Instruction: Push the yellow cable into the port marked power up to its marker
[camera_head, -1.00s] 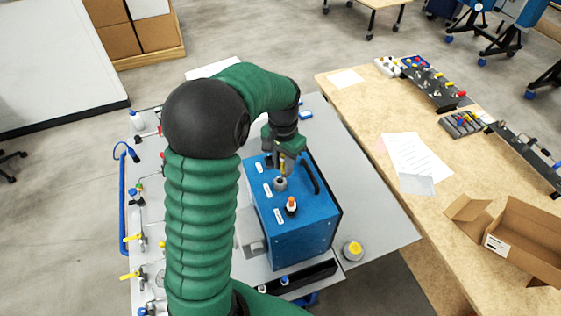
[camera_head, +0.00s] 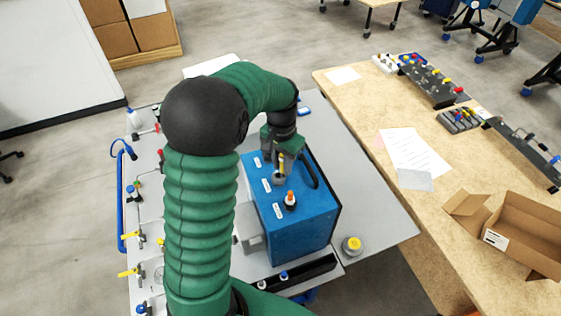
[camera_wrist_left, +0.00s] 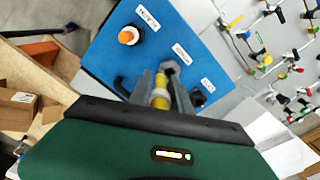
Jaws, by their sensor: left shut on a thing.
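The blue analyser box (camera_head: 305,225) stands on the grey table. Its top carries a row of ports with white labels, too small to read surely. My left gripper (camera_head: 283,172) is shut on the yellow cable (camera_head: 282,167), which points down at the middle port (camera_head: 279,179). In the left wrist view the yellow cable (camera_wrist_left: 160,92) sits between the fingers (camera_wrist_left: 168,95), over the middle port area. Its end and marker are hidden or too small, so I cannot tell how deep it is. My right gripper is not in view.
An orange-topped plug (camera_head: 291,198) stands in the nearest port. A black handle (camera_head: 311,170) rises along the box's right side. A yellow-topped round object (camera_head: 352,244) lies at the table's front corner. A wooden bench (camera_head: 375,120) with papers and an open carton (camera_head: 520,235) is at right.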

